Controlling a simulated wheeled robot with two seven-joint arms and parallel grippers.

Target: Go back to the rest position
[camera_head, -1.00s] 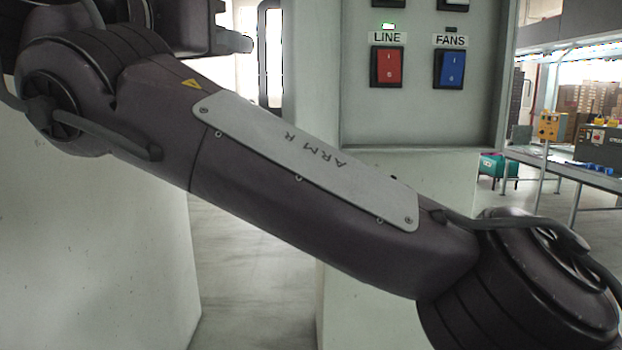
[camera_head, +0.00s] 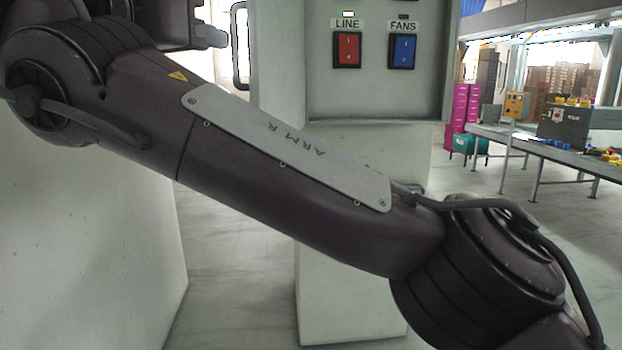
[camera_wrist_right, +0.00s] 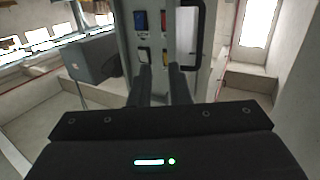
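My right arm (camera_head: 290,170) crosses the head view from upper left to lower right. Part of my right gripper (camera_head: 208,36) shows at the top left edge of that view. In the right wrist view the two fingers of my right gripper (camera_wrist_right: 160,70) stand apart with nothing between them. They point at the control cabinet (camera_wrist_right: 195,85), with a visible space before its switches. My left gripper is not in view.
The cabinet (camera_head: 375,105) carries a red LINE switch (camera_head: 346,50) and a blue FANS switch (camera_head: 402,52). A pale wall-like block (camera_head: 90,250) stands at left. A conveyor table (camera_head: 560,145), a teal bin (camera_head: 470,148) and pink boxes (camera_head: 462,105) are at right. Open floor (camera_head: 480,185) lies between.

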